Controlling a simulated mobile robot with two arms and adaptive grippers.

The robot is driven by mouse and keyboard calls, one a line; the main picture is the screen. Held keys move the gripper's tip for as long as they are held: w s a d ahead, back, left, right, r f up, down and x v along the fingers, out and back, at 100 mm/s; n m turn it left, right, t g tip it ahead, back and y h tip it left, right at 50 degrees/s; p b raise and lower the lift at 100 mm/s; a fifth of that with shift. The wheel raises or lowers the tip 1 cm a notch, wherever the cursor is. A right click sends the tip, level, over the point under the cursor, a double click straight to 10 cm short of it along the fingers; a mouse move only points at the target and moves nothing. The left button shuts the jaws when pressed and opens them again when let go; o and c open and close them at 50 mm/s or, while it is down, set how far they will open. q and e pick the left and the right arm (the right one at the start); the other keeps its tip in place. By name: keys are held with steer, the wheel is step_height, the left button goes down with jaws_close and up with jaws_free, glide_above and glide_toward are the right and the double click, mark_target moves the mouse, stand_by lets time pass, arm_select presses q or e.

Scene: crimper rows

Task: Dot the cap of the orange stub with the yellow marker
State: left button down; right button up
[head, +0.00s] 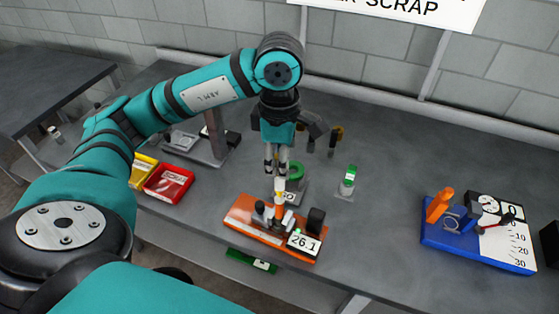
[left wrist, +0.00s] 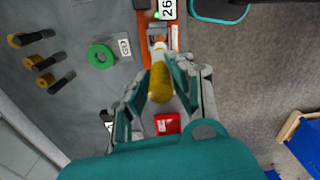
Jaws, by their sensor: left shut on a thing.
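My left gripper (head: 277,170) points down and is shut on the yellow marker (left wrist: 160,82). In the left wrist view the marker's yellow body lies between the fingers, with a pale end pointing away from my wrist. In the head view a small orange upright piece, apparently the orange stub (head: 279,213), stands on the orange fixture (head: 240,219) right below the gripper. A pale and yellow part shows between the gripper and this stub. I cannot tell whether the marker touches the stub's cap. My right gripper is not in view.
The orange fixture has a display (head: 304,243) reading 26.1. A green ring (head: 296,171) lies behind it. A green-and-white container (head: 348,180) stands to the right. A blue fixture (head: 470,249) with a dial is farther right. Red (head: 168,183) and yellow (head: 143,171) bins stand left.

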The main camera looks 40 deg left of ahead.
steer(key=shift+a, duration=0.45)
arm_select(q)
steer(key=shift+f, duration=0.25)
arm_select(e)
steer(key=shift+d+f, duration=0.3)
arm_select(q)
steer(key=shift+f+b, duration=0.2)
steer(key=shift+b, duration=0.3)
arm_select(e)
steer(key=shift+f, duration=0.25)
arm_select(q)
steer(key=shift+r, duration=0.1)
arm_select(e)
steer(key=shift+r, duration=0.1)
arm_select(q)
steer(key=shift+r+p, duration=1.05)
steer(key=shift+r, duration=0.5)
steer(key=shift+r+p, duration=1.45)
steer(key=shift+r, duration=0.5)
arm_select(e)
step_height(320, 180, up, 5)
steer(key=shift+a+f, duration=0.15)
arm_select(q)
steer(key=shift+f, duration=0.15)
